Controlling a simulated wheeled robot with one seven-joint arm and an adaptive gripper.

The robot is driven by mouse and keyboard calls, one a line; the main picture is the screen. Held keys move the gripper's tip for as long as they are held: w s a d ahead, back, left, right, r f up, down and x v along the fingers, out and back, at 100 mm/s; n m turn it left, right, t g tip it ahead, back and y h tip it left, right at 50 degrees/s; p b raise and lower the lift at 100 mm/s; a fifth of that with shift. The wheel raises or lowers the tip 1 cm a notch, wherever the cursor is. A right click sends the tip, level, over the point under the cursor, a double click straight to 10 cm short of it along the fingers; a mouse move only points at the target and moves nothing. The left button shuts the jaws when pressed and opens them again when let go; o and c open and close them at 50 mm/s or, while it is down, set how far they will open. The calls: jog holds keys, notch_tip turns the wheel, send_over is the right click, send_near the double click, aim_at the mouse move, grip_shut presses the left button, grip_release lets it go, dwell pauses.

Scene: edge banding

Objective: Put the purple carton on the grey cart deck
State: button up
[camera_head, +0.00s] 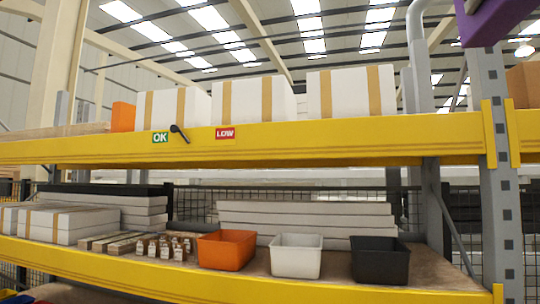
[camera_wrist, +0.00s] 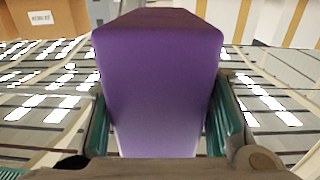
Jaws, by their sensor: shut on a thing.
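The purple carton (camera_wrist: 158,80) fills the middle of the wrist view. My gripper (camera_wrist: 160,120) is shut on it, with one teal-padded finger against its left side and one against its right. In the head view a corner of the purple carton (camera_head: 490,22) shows at the top right edge; the rest of it is out of frame, and my gripper does not show there. The grey cart deck is not seen in either view.
A rack with yellow beams (camera_head: 300,143) stands ahead, with a grey upright (camera_head: 497,180) at the right. White boxes (camera_head: 268,98) stand on its upper shelf. An orange bin (camera_head: 226,249), a white bin (camera_head: 296,256) and a black bin (camera_head: 380,260) sit on its lower shelf.

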jog(key=w+a+f, duration=0.2)
jog(key=w+f, duration=0.8)
jog(key=f, duration=1.3)
jog(key=w+a+f, duration=0.3)
jog(key=w+f, duration=0.7)
jog(key=f, duration=1.3)
jog(key=w+a+f, duration=0.3)
jog(key=w+f, duration=0.7)
jog(key=f, duration=1.3)
jog(key=shift+w+f, duration=0.25)
jog(key=shift+f, duration=0.05)
jog(key=s+a+f+n+y, duration=0.1)
jog(key=s+a+f+y, duration=0.1)
jog(key=f, duration=0.5)
jog(key=s+a+f+n+y, duration=0.2)
jog(key=s+a+f+y, duration=0.1)
jog(key=f, duration=0.5)
jog(key=shift+s+a+f+t, duration=0.2)
jog(key=shift+s+a+t, duration=0.2)
jog(key=shift+s+a, duration=0.55)
jog(key=shift+w+a, duration=0.1)
jog(key=shift+a, duration=0.05)
